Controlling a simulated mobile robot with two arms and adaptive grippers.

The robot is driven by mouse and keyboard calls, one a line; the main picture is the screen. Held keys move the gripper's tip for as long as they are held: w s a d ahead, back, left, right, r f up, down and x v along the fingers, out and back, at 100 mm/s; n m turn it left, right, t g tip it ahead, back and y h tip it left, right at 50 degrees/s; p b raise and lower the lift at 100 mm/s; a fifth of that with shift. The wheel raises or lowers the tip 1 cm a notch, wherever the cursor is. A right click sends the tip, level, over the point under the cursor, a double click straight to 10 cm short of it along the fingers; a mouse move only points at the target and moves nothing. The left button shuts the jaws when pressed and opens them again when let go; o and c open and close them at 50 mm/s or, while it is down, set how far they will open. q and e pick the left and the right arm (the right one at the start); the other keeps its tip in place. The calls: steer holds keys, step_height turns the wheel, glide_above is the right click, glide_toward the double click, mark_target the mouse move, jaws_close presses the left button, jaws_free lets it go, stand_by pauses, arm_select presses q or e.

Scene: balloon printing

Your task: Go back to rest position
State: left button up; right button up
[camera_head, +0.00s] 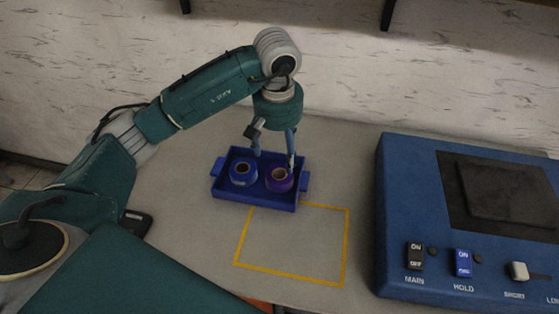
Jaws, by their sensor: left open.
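My left gripper (273,160) points down over the blue tray (262,196), with its fingers spread open. One fingertip is close to the purple roll (279,179); I cannot tell whether it touches. A blue roll (243,173) lies beside the purple one on the left side of the tray. Both rolls have a brown core. My left arm reaches in from the left and bends down at the wrist. My right gripper is not in view.
A blue machine (405,180) with a dark plate and several switches stands at the right. A yellow outlined square (347,245) on the table in front of the tray is empty. A pale wall (340,70) closes off the back.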

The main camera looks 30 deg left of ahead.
arm_select(q)
steer(key=shift+r, duration=0.25)
stand_by(0.3)
